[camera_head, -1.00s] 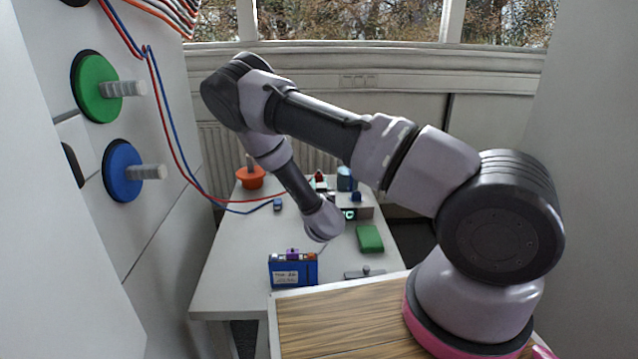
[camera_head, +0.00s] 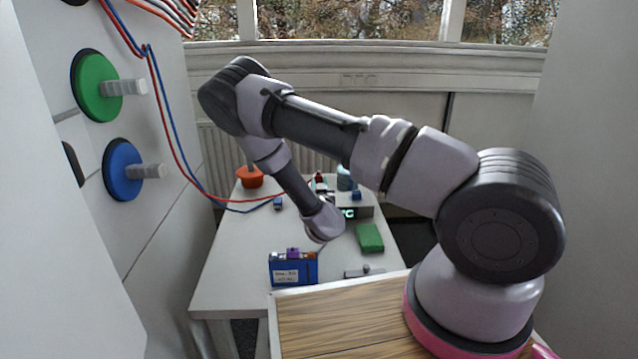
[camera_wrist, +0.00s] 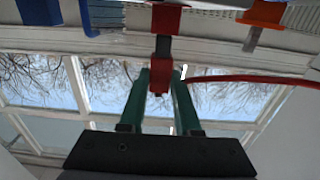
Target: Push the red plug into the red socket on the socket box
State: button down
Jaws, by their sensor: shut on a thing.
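My gripper (camera_wrist: 160,82) has green fingers and is shut on the red plug (camera_wrist: 160,76) in the wrist view. A red cable runs from the plug to the right. A grey shaft extends from the plug up to the red socket (camera_wrist: 166,18) at the top edge, in line with it. I cannot tell how deep the plug sits. My gripper is mostly hidden there.
In the wrist view a blue part (camera_wrist: 88,18) is at left and an orange one (camera_wrist: 262,14) at right. In the head view, an orange pot (camera_head: 250,178), a blue battery box (camera_head: 292,269) and a green block (camera_head: 369,238) stand on the table. Cables hang at left.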

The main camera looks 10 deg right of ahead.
jog(key=shift+f, duration=1.15)
dwell(1.3)
jog(key=c, duration=0.5)
grip_release()
jog(key=d+r+m+g+h, duration=0.1)
jog(key=d+r+m+g, duration=0.2)
jog(key=r, duration=0.6)
jog(key=d+r+m+g, duration=0.2)
jog(key=r+m+g, duration=0.15)
jog(key=r, duration=0.55)
jog(key=s+r+g+y, duration=0.2)
jog(key=s+r+y, duration=0.2)
jog(key=s+r, duration=0.6)
jog(key=s+r+n, duration=0.1)
jog(key=s+r, duration=0.3)
jog(key=s, duration=0.4)
jog(key=s+r+n+g+y, duration=0.1)
jog(key=s+r, duration=0.4)
jog(key=s, duration=0.3)
jog(key=s+d+r+n+g, duration=0.1)
jog(key=s+r+n, duration=0.1)
jog(key=s+r, duration=0.3)
jog(key=shift+s+d+y, duration=0.1)
jog(key=shift+s+y, duration=0.2)
jog(key=shift+s, duration=1.25)
